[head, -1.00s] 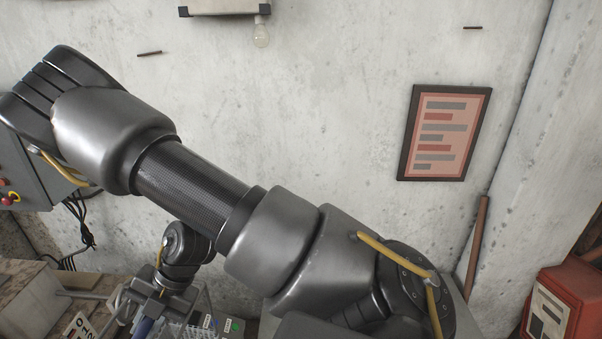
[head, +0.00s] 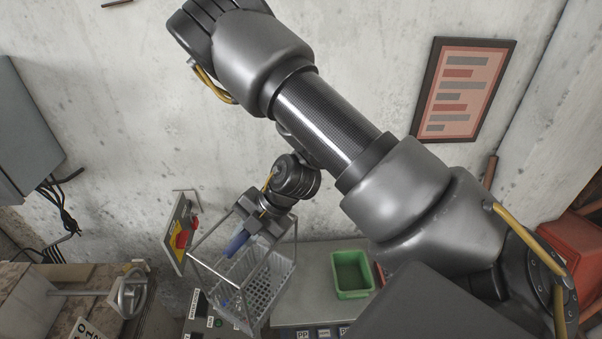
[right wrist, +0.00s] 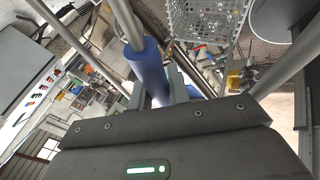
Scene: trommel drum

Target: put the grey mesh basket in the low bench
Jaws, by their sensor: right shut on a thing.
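The grey mesh basket (head: 254,290) hangs below my right gripper (head: 250,229) in the head view, in front of a grey bench top. Thin metal bars rise from it to a blue grip. My right gripper is shut on this blue grip. In the right wrist view the blue grip (right wrist: 148,72) sits between the fingers of the right gripper (right wrist: 168,88), and part of the mesh basket (right wrist: 206,22) shows beyond. The grey bench top (head: 312,285) runs behind the basket; I cannot tell if it is the low bench. My left gripper is out of view.
A green bin (head: 351,292) stands on the bench top right of the basket. A panel with a red and yellow switch (head: 182,232) is close at the basket's left. A vise-like wheel (head: 131,292) is at lower left. Red equipment (head: 572,245) stands at right.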

